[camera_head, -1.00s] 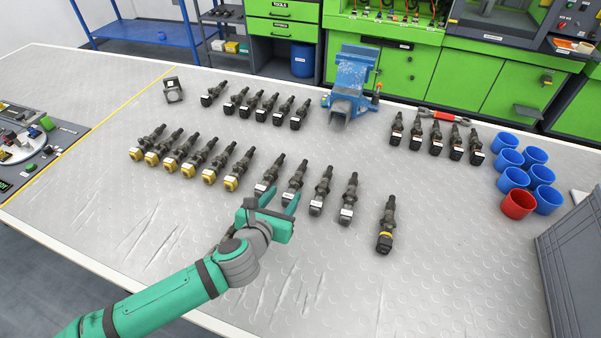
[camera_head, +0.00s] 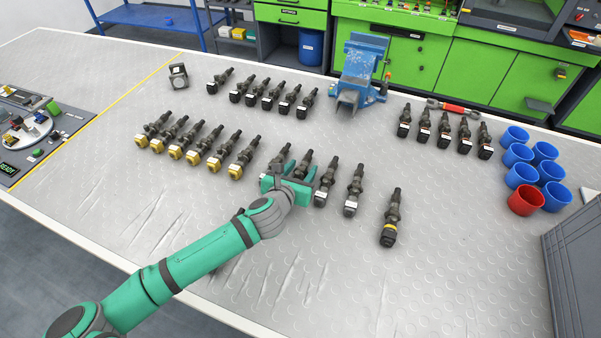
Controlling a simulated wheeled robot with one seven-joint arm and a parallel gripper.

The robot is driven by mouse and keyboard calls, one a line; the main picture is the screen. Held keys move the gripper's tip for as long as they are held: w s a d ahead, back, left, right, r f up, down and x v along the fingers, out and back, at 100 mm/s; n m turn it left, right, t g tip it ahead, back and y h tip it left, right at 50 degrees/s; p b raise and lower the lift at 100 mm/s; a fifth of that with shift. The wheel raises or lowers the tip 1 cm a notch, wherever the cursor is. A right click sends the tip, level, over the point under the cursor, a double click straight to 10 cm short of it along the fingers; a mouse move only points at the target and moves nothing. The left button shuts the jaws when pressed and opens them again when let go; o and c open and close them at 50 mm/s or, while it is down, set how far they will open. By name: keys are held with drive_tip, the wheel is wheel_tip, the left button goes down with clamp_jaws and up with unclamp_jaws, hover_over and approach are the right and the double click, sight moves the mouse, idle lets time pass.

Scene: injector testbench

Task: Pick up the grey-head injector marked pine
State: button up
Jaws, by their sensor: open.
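A row of grey-head injectors lies in the middle of the bench, their labels too small to read, so I cannot tell which is marked pine. My gripper (camera_head: 292,174) is over the left end of this row, fingers pointing away from me. It is open, and it hides the heads of the leftmost injector (camera_head: 281,156) and the second injector (camera_head: 304,162). I cannot tell whether either is between the fingers. The third injector (camera_head: 325,182) lies just right of the gripper, and the fourth injector (camera_head: 354,188) is further right.
Yellow-head injectors (camera_head: 196,147) lie to the left. Black-head injectors (camera_head: 266,95) lie behind, and more (camera_head: 445,130) lie back right. A yellow-banded injector (camera_head: 391,216) lies alone at right. A blue vise (camera_head: 361,72) stands behind. Blue cups (camera_head: 521,175) and a red cup (camera_head: 525,201) stand far right.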

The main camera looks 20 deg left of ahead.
drive_tip(key=shift+w+f, duration=0.15)
drive_tip(key=shift+w, duration=0.35)
drive_tip(key=c, duration=0.9)
clamp_jaws()
